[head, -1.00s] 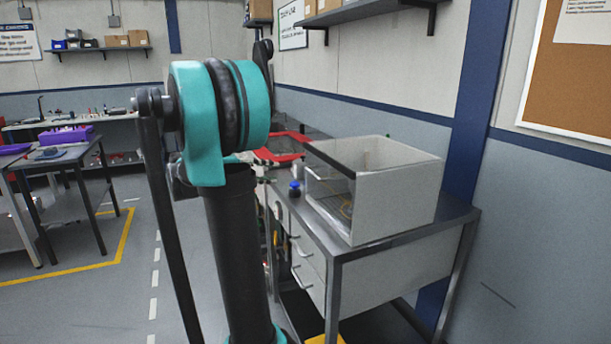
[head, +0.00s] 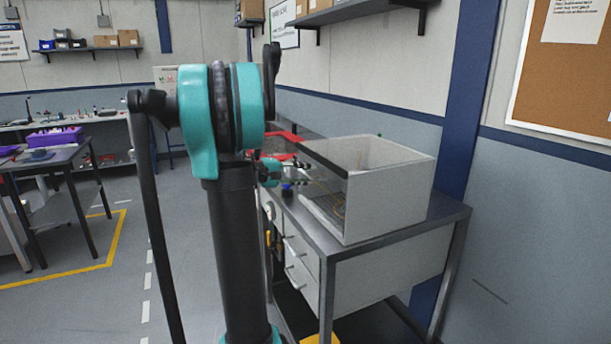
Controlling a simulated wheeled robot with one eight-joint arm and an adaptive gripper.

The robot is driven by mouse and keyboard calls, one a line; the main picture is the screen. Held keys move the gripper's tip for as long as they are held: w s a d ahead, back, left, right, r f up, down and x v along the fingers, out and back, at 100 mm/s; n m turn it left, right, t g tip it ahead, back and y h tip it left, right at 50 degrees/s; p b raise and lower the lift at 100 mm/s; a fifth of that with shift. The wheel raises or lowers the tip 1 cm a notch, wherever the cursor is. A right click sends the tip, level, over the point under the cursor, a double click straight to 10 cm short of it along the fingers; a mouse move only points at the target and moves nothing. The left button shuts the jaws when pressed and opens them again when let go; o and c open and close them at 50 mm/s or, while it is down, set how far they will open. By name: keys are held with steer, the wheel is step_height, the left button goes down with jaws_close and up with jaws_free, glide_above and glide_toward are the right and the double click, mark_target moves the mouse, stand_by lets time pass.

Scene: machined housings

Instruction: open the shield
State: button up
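A white box-shaped enclosure (head: 395,200) stands on the metal workbench (head: 400,240), with an open top. Its left-facing side carries the clear shield (head: 326,195), with a dark strip along its top edge. The shield looks upright and closed, though its lower part is hard to make out. My gripper (head: 304,172) is small in the head view, just left of the shield near its upper part. I cannot tell whether it touches the shield or whether its fingers are apart. My own arm column hides part of the area to its left.
A small blue item (head: 287,189) is on the bench beside the enclosure, and a red tray (head: 285,143) lies behind. Drawers (head: 300,262) with handles face left. The wall (head: 530,240) stands close on the right. Open floor (head: 100,300) lies to the left.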

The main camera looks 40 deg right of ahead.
steer(key=shift+c, duration=0.4)
jaws_close()
steer(key=shift+r, duration=0.1)
